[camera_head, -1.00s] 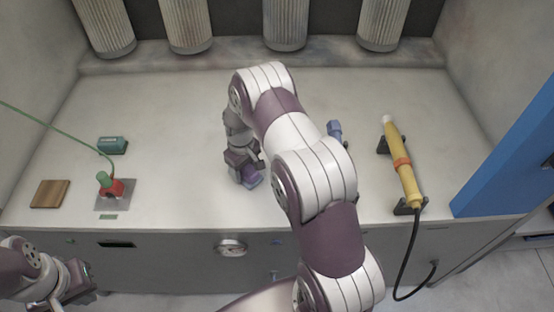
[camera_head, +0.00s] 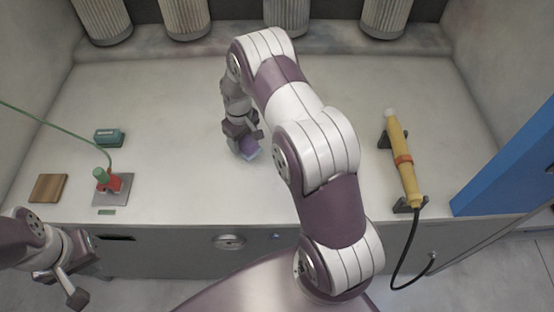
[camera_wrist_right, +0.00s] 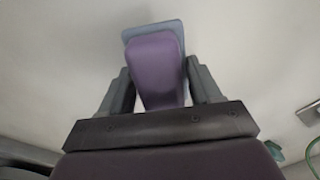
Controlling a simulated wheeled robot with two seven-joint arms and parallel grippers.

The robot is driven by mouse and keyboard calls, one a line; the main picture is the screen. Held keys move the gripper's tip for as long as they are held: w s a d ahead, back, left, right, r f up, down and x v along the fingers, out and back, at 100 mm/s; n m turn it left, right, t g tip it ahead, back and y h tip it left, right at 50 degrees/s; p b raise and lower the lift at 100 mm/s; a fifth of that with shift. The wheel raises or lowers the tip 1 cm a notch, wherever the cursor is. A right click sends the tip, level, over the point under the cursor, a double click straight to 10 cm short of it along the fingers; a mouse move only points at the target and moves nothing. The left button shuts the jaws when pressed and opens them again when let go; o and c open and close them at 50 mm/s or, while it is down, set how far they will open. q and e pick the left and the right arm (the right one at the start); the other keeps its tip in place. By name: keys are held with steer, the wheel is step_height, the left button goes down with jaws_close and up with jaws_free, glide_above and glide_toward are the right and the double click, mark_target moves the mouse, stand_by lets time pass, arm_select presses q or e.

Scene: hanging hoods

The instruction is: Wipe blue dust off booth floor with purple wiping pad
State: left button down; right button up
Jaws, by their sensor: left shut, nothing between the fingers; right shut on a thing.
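The purple wiping pad (camera_head: 250,147) is in my right gripper (camera_head: 246,137), near the middle of the pale booth floor (camera_head: 190,110). In the right wrist view the pad has a purple block (camera_wrist_right: 157,65) on a blue-grey base, and the fingers of my right gripper (camera_wrist_right: 158,88) close on both its sides. The pad is low at the floor; I cannot tell whether it touches. I cannot make out blue dust on the visible floor, and my right arm hides part of it. My left gripper (camera_head: 74,284) is shut and empty, low in front of the booth.
A yellow tool (camera_head: 403,160) lies in a black holder at right, its cable hanging down. At left are a teal block (camera_head: 109,137), a red-green device (camera_head: 105,181) with a green cord, and a wooden block (camera_head: 48,187). A blue panel (camera_head: 510,160) stands far right.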

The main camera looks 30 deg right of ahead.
steer(key=shift+r, duration=0.6)
steer(key=shift+w+d+r+p, duration=0.1)
steer(key=shift+w+r+p, duration=0.1)
steer(key=shift+r+p, duration=0.85)
steer(key=shift+s+r+p, duration=0.15)
steer(key=shift+r+p, duration=0.2)
steer(key=shift+r, duration=0.15)
steer(key=shift+f, duration=0.1)
